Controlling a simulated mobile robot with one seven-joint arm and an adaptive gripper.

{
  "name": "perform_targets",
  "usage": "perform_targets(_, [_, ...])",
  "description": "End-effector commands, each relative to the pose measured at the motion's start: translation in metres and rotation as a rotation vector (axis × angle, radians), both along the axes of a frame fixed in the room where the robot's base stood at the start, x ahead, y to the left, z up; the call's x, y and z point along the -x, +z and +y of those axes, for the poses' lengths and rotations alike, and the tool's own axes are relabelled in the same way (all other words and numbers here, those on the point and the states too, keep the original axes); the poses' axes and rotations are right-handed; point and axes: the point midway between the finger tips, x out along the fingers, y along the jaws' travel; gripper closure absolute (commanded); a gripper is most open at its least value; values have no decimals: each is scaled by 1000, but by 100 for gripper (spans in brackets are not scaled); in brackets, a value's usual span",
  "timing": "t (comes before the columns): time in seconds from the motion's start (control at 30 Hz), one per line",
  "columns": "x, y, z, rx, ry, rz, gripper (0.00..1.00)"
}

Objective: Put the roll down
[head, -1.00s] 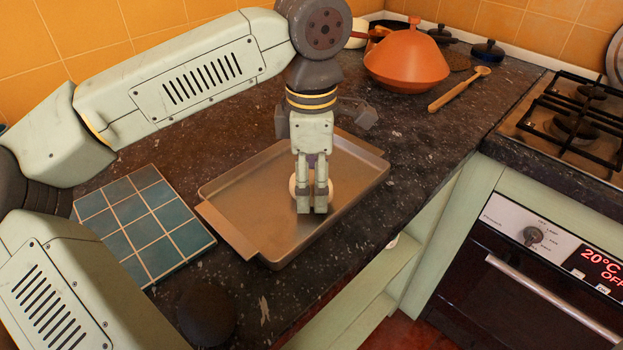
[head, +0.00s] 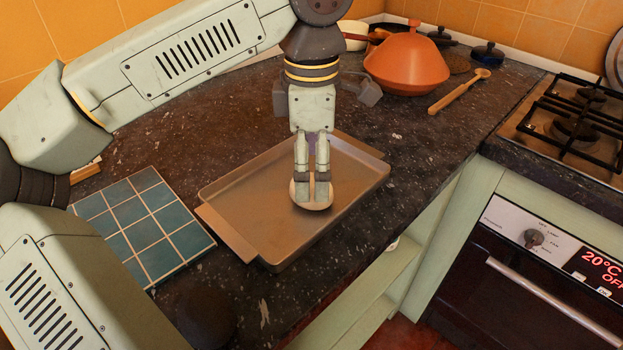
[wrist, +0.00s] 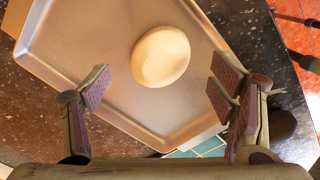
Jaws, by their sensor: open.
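The roll is a pale, round bun that rests on the metal baking tray (head: 245,215). In the wrist view the roll (wrist: 160,56) lies on the tray (wrist: 95,55), beyond the fingertips and clear of both. In the head view the roll (head: 311,204) is partly hidden behind my fingers. My gripper (head: 313,177) is just above the roll, pointing down. In the wrist view my gripper (wrist: 160,88) is open, with its finger pads spread apart and nothing between them.
A blue tiled board (head: 140,225) lies left of the tray. An orange tagine (head: 406,60) and a wooden spoon (head: 458,90) are at the back. A gas hob (head: 575,120) is at the right. Dark counter is clear between the tray and the spoon.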

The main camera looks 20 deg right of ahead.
Motion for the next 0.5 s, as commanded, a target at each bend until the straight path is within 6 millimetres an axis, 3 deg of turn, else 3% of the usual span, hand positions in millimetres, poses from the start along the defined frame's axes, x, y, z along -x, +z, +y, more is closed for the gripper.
perform_targets(0.3, [0,65,-1,0,1,-1,22])
perform_targets(0.5, [0,83,0,0,0,1,22])
